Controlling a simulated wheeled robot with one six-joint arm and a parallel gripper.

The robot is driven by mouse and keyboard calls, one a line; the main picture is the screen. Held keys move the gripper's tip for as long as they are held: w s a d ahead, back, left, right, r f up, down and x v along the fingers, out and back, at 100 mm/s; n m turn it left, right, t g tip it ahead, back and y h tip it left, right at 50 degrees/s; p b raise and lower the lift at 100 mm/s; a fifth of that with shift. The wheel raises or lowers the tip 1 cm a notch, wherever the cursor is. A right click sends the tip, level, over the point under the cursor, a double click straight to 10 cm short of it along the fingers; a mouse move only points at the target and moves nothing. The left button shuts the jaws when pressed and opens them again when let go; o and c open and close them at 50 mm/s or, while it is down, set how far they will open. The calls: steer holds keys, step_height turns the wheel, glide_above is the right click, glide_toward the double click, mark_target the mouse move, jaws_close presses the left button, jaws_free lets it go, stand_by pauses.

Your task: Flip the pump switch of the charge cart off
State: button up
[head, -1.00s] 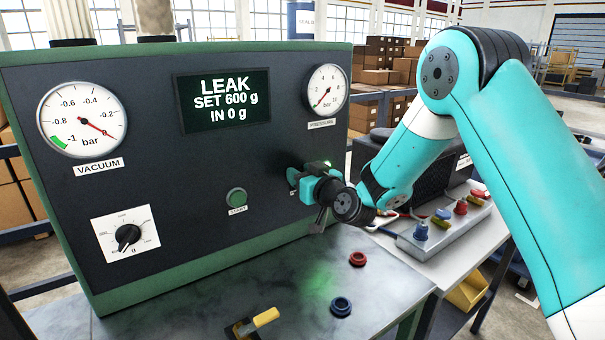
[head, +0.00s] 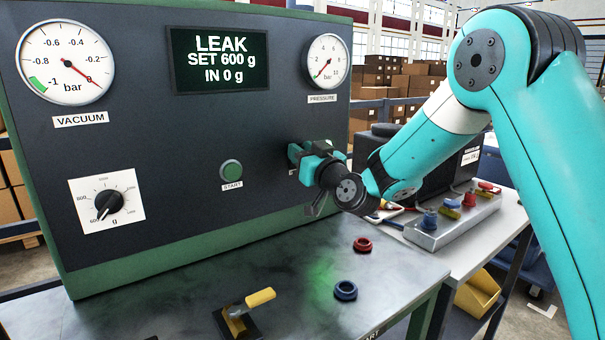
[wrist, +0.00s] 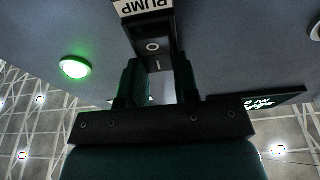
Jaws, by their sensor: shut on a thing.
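The pump switch (wrist: 153,48) is a black rocker with a white ring mark, under an upside-down PUMP label (wrist: 145,6) in the wrist view. My gripper (wrist: 160,85) is shut on the switch, one finger on each side of it. In the head view my gripper (head: 308,155) is at the right part of the charge cart's dark panel (head: 150,150) and hides the switch. The cart's display (head: 220,60) reads LEAK, SET 600 g, IN 0 g.
A green START button (head: 231,171), a set knob (head: 109,203) and two gauges are on the panel. A yellow-handled valve (head: 255,301), a red ring (head: 362,245) and a blue ring (head: 345,290) are on the cart top. A side table with fittings (head: 450,218) stands right.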

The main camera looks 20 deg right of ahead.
steer(key=shift+s+f+t+y+b, duration=0.1)
steer(key=shift+f+t+y+b, duration=0.45)
steer(key=shift+b, duration=3.15)
steer(key=shift+d+r+t+b, duration=0.1)
steer(key=shift+t+b, duration=0.55)
steer(key=shift+b, duration=0.35)
steer(key=shift+r, duration=0.2)
steer(key=o, duration=0.9)
